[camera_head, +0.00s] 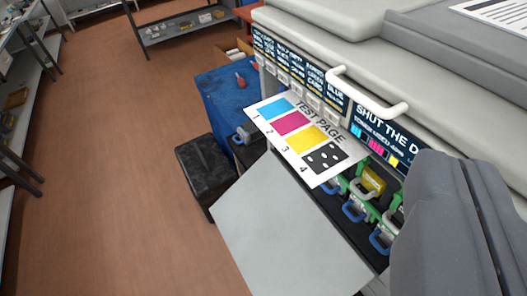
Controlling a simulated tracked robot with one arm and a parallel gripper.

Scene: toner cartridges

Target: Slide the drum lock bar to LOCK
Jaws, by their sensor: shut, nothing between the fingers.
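A large grey printer (340,45) fills the right side, with its lower front flap (280,225) folded down. In the opening behind it are several blue, green and yellow handles, among them a yellow one (373,180) and a blue one (355,211). I cannot make out a drum lock bar or a LOCK mark; the test page and my gripper hide part of the opening. My gripper (445,160) is dark grey, at the lower right in front of the printer. Its fingers are together and hold nothing. I cannot tell whether it touches the printer.
A white test page (297,155) with coloured squares sticks out above the opening. A white bar handle (368,108) projects from the front panel. A blue cabinet (217,95) and a black box (205,170) stand to the left. The brown floor (100,200) is clear.

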